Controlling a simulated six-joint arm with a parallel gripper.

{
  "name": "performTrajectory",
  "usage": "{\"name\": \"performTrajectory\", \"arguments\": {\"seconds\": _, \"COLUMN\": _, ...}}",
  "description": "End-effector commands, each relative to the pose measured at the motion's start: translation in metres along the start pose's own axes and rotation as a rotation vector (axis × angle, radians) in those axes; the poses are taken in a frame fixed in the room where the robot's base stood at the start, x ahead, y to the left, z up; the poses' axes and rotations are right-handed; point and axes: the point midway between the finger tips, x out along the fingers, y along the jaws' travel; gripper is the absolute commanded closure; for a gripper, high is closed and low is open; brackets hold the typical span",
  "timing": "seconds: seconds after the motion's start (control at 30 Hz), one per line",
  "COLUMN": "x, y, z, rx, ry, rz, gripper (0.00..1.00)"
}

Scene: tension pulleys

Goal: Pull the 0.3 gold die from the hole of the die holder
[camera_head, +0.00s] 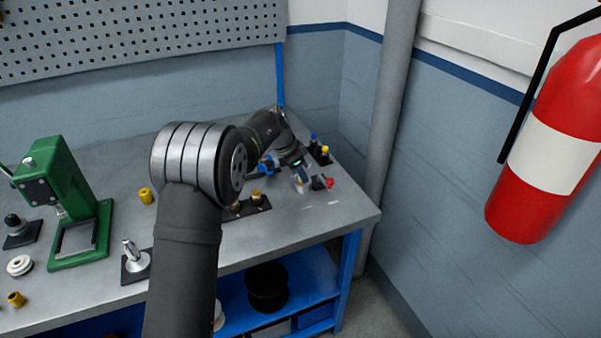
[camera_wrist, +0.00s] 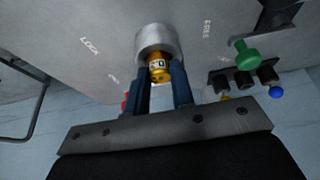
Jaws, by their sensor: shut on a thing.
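A gold die (camera_wrist: 158,69) with dark marking that looks like 0.3 shows in the wrist view. It sits at the mouth of the silver round die holder (camera_wrist: 155,36); part of it shows outside the holder, and I cannot tell how deep the rest reaches. My gripper (camera_wrist: 162,87) has its two dark blue fingers on either side of the die, shut on it. In the head view my gripper (camera_head: 297,172) is low over the right part of the bench, at the silver die holder (camera_head: 301,186). The die itself is hidden there.
Right of the holder is a black block with a red knob (camera_head: 322,183). Blue and yellow-topped pieces (camera_head: 319,150) stand behind. A black plate with gold pieces (camera_head: 247,208) lies to the left. A green press (camera_head: 82,190) stands far left. The bench's front right is clear.

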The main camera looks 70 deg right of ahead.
Motion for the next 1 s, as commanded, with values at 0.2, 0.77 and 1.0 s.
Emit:
{"name": "performTrajectory", "arguments": {"seconds": 0.2, "x": -0.003, "y": 0.000, "z": -0.001, "rx": 0.000, "ry": 0.001, "rz": -0.001, "gripper": 1.00}}
{"name": "performTrajectory", "arguments": {"seconds": 0.77, "x": -0.013, "y": 0.000, "z": -0.005, "rx": 0.000, "ry": 0.001, "rz": -0.001, "gripper": 1.00}}
{"name": "performTrajectory", "arguments": {"seconds": 1.0, "x": -0.017, "y": 0.000, "z": -0.007, "rx": 0.000, "ry": 0.000, "rz": 0.000, "gripper": 1.00}}
